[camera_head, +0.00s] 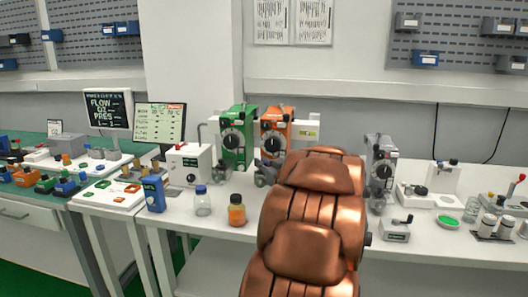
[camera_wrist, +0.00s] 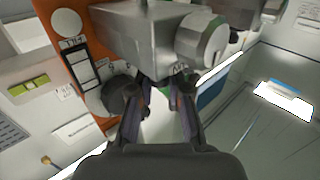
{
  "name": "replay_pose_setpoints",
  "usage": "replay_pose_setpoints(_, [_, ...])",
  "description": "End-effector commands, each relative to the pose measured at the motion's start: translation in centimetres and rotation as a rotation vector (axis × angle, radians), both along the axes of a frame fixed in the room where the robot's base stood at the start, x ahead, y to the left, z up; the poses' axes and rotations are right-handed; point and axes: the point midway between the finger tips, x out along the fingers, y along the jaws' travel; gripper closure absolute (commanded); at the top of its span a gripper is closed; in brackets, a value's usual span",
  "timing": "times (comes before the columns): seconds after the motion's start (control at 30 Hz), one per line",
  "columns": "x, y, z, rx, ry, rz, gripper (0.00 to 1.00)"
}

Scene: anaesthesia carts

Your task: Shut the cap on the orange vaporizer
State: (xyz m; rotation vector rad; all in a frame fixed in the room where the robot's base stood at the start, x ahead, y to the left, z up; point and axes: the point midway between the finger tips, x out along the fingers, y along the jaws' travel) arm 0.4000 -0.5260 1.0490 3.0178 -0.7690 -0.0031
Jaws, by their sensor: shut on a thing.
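The orange vaporizer (camera_head: 275,124) stands on the white bench, right of the green vaporizer (camera_head: 234,135). My copper arm hides its lower right part and my gripper in the head view. In the wrist view the orange body (camera_wrist: 47,12) is at the left, with a grey metal block and round knob (camera_wrist: 203,42) projecting from its front. My gripper (camera_wrist: 158,90) is at the underside of this block, its fingertips shut on a small part there, apparently the cap. The fingertips and block largely hide that part, so its angle cannot be told.
A grey vaporizer (camera_head: 382,165) stands right of my arm. A clear blue-capped bottle (camera_head: 202,204) and an orange bottle (camera_head: 237,212) stand near the bench's front edge. A white box (camera_head: 189,165) is left of the green vaporizer.

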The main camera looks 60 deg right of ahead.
Motion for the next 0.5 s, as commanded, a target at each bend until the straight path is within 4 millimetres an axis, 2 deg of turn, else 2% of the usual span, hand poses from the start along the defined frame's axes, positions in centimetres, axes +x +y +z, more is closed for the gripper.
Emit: replay_pose_setpoints(0.5, [0.28, -0.07, -0.06, 0.0, 0.006, 0.084, 1.0])
